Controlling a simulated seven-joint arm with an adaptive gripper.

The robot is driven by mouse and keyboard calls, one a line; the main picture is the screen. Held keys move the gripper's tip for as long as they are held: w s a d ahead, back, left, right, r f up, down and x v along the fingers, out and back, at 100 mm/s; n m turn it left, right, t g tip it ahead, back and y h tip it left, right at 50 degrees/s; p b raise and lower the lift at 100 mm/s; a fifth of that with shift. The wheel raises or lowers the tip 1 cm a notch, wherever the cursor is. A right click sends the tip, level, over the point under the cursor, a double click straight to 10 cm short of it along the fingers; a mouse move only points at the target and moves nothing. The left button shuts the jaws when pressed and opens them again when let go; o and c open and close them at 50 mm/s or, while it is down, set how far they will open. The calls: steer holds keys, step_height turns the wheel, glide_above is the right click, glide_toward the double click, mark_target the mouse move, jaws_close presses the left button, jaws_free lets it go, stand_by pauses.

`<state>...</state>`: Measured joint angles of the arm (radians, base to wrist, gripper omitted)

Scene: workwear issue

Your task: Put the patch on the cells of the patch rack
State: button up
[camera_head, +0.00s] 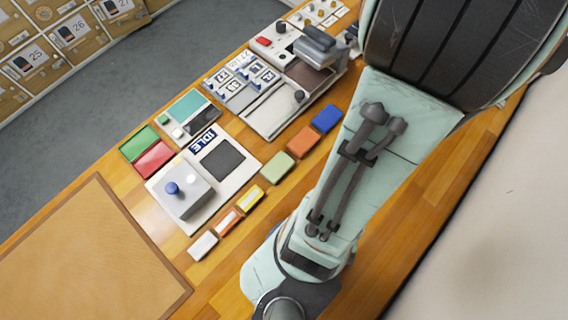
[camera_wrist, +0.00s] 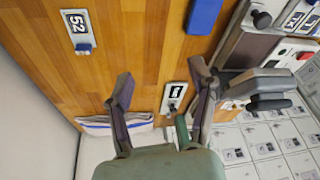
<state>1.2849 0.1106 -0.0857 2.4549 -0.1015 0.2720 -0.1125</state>
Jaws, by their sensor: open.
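My gripper (camera_wrist: 160,76) is open and empty in the wrist view, its two fingers apart above the wooden bench. A small white plate with a black picture and a dark knob (camera_wrist: 175,95) lies beyond and between the fingers, nearer the right one. I cannot tell for certain which piece is the patch. In the head view a grey rack with numbered cells (camera_head: 240,80) may be the patch rack. My arm hides the gripper in that view.
A device marked IDLE with a blue knob (camera_head: 173,188) stands mid-bench. Several coloured blocks, including a blue one (camera_head: 326,118), line its right side. A grey-headed machine (camera_head: 315,45) stands farther back. A brown board (camera_head: 85,260) fills the lower left. Folded cloth (camera_wrist: 115,123) lies near the left finger.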

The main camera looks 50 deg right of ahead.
steer(key=w+a+r+n+y, duration=0.2)
steer(key=w+a+r+n, duration=0.3)
steer(key=w+a, duration=0.5)
steer(key=s+a+r+n+y, duration=0.1)
steer(key=a+n, duration=0.2)
steer(key=a, duration=0.5)
steer(key=a+r+n+y, duration=0.1)
steer(key=a+r+n, duration=0.1)
steer(key=a+n, duration=0.2)
steer(key=a, duration=0.3)
steer(key=shift+s+a+g, duration=0.3)
steer(key=shift+s+a, duration=0.05)
steer(key=shift+a, duration=0.05)
steer(key=s+a+n, duration=0.1)
steer(key=s+a, duration=0.1)
steer(key=s+a+r+n+g, duration=0.1)
steer(key=a+n, duration=0.1)
steer(key=shift+s+r, duration=0.1)
steer(key=shift+s, duration=0.3)
steer(key=shift+c, duration=1.3)
